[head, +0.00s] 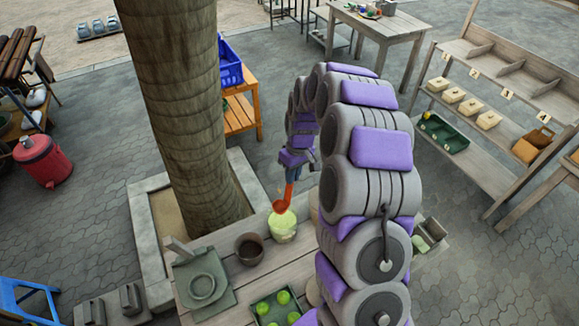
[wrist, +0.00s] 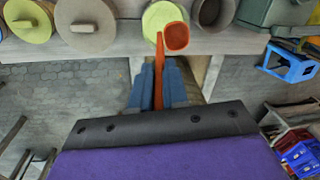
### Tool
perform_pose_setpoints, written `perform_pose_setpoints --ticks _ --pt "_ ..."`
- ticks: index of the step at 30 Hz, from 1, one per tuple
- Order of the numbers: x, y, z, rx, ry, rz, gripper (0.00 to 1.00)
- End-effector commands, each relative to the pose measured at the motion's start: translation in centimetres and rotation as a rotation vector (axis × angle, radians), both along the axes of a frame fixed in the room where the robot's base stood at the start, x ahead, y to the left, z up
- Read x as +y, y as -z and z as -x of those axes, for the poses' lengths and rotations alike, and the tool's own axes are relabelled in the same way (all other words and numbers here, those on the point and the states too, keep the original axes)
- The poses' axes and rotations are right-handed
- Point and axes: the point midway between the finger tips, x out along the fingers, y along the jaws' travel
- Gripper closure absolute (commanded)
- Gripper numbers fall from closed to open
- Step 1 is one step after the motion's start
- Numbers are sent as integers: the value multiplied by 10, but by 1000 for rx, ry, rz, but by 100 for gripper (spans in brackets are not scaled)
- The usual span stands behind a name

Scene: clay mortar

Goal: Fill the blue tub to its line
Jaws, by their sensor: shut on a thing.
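My gripper (head: 293,170) is shut on the handle of an orange scoop (head: 283,203). In the wrist view, my blue fingers (wrist: 158,95) close around the handle, and the scoop's bowl (wrist: 176,37) lies toward the table. The bowl is over or beside a round container with pale green contents (head: 283,236); I cannot tell how high above it. That container also shows in the wrist view (wrist: 157,12), partly behind the scoop. A dark round pot (head: 249,260) stands left of it. I cannot pick out a blue tub or a fill line on the table.
A tree trunk (head: 180,110) rises close behind the table (head: 232,285). A green tray (head: 262,313) of green balls and a flat board with a ring (head: 218,301) are near the front. A blue crate (head: 230,68) sits behind. My arm hides the table's right part.

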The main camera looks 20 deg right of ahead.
Motion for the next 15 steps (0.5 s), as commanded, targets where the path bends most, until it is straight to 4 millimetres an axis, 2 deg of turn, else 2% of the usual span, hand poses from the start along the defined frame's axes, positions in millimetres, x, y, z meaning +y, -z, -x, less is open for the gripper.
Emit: perform_pose_setpoints --ticks 15 --pt "1 52 -1 6 1 0 100"
